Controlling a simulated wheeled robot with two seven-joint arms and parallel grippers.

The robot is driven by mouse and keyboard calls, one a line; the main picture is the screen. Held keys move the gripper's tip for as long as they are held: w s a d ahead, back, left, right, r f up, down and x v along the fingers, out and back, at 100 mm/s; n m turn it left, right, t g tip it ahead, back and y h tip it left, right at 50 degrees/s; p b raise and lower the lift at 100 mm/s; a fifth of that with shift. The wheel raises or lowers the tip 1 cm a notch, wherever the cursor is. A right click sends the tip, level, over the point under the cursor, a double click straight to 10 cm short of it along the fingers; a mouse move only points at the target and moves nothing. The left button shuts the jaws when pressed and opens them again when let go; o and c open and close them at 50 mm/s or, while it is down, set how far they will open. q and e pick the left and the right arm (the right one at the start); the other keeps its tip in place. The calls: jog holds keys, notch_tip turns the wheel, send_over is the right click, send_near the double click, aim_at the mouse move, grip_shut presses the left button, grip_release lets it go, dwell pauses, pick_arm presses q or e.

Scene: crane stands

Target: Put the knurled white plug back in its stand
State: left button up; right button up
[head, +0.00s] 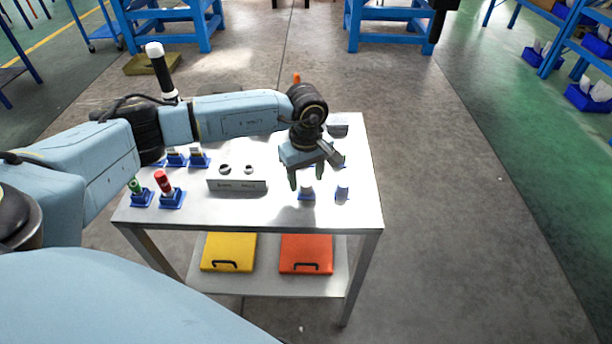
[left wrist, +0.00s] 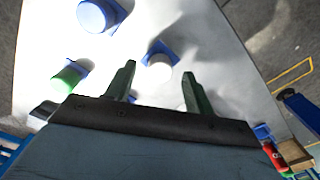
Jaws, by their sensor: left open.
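A small white plug (head: 307,187) stands at a blue stand (head: 306,197) near the front right of the table. It also shows in the left wrist view (left wrist: 159,67), in front of a blue base. Its knurling is too small to make out. My left gripper (head: 307,178) is open, pointing down just above this plug. In the left wrist view the plug lies between and slightly beyond the two fingertips (left wrist: 158,70). Whether the fingers touch it cannot be told. A grey block (head: 237,185) with two round holes and small lettering stands left of it. My right gripper is not in view.
A blue stand (head: 342,193) is close to the right. Green (head: 134,185) and red (head: 163,181) plugs stand at the left, with more stands behind, partly covered by my arm. The steel table's (head: 270,215) front strip is clear. Yellow and orange cases lie on the lower shelf.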

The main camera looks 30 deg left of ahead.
pick_arm(q)
jog(key=shift+r+p, duration=1.2)
jog(key=shift+r, duration=0.95)
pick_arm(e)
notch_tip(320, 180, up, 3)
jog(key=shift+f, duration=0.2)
pick_arm(q)
notch_tip(320, 180, up, 13)
jog(key=shift+r, duration=0.15)
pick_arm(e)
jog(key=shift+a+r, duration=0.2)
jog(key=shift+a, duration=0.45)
